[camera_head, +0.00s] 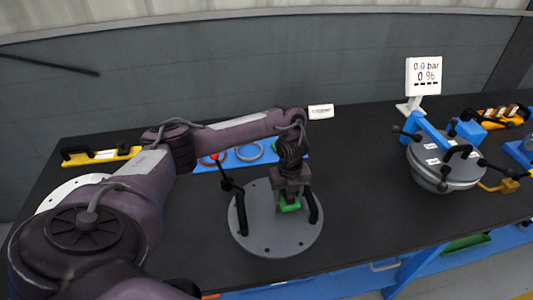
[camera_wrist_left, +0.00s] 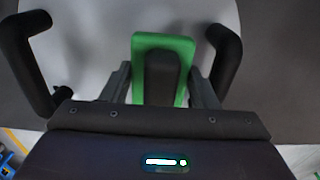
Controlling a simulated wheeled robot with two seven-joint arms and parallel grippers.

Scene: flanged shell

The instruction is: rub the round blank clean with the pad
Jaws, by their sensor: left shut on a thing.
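The round blank (camera_head: 262,238) is a grey disc lying flat on the black table. It has black handles standing on it and small holes near its rim. Its grey face also fills the back of the left wrist view (camera_wrist_left: 95,45). My left gripper (camera_head: 289,198) is over the right half of the disc, between the handles. It is shut on the green pad (camera_head: 288,206), which is low at the disc's face. In the left wrist view the pad (camera_wrist_left: 162,42) sits between the two fingers. Whether the pad touches the disc I cannot tell. My right gripper is not in view.
A blue tray (camera_head: 207,167) with rings lies behind the disc. A yellow level-like tool (camera_head: 100,156) and a white disc (camera_head: 68,190) are at left. A grey flanged vessel (camera_head: 440,172) with blue clamps and a display (camera_head: 423,76) stand at right. Table between is clear.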

